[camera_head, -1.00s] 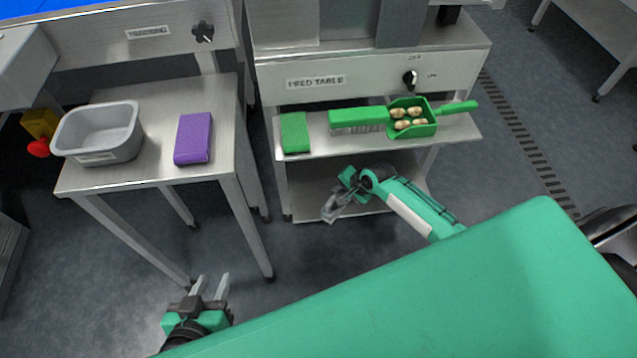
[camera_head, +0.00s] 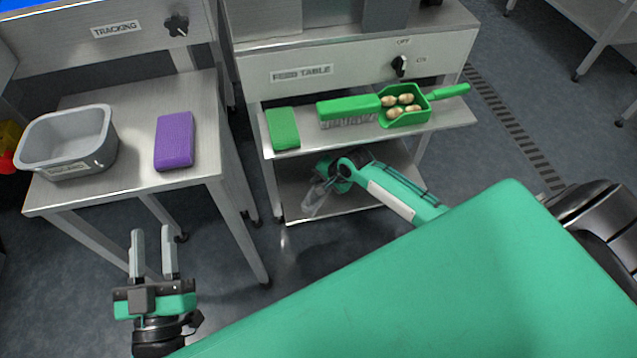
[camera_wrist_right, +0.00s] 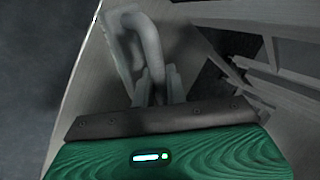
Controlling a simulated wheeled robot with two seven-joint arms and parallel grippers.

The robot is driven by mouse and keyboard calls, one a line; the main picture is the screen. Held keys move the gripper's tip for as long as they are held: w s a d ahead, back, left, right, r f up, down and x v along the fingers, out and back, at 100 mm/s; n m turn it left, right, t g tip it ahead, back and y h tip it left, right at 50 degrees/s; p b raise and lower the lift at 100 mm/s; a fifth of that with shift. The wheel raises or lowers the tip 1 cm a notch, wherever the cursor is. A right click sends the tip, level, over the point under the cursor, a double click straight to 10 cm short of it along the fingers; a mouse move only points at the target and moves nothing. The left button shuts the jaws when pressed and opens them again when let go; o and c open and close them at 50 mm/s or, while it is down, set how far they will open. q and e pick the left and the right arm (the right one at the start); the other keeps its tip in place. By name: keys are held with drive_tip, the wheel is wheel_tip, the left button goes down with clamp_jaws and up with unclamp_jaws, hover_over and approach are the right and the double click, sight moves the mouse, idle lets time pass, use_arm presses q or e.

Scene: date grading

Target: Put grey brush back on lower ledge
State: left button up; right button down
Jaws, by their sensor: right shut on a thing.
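The grey brush (camera_head: 314,199) is in my right gripper (camera_head: 323,184), low over the front left part of the lower ledge (camera_head: 289,190). In the right wrist view the brush (camera_wrist_right: 124,48) shows a curved grey handle between the fingers of the right gripper (camera_wrist_right: 157,86), with its head flat beside a pale metal surface. I cannot tell whether it touches the ledge. My left gripper (camera_head: 153,252) is open and empty, in front of the left table.
The upper ledge above holds a green pad (camera_head: 284,128), a green brush (camera_head: 348,108) and a green scoop (camera_head: 405,119) with several dates. The left table (camera_head: 135,150) carries a grey tub (camera_head: 68,165) and a purple pad (camera_head: 174,142). A table leg (camera_head: 240,230) stands between my grippers.

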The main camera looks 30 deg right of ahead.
use_arm(q)
drive_tip(key=shift+a+r+t, duration=0.15)
drive_tip(key=shift+r+t, duration=0.15)
drive_tip(key=shift+r, duration=0.2)
drive_tip(key=shift+a+r+t, duration=0.15)
drive_tip(key=shift+r+t, duration=0.15)
drive_tip(key=shift+r, duration=0.2)
drive_tip(key=shift+f, duration=0.15)
use_arm(e)
drive_tip(key=shift+f, duration=0.2)
drive_tip(key=c, duration=1.4)
unclamp_jaws()
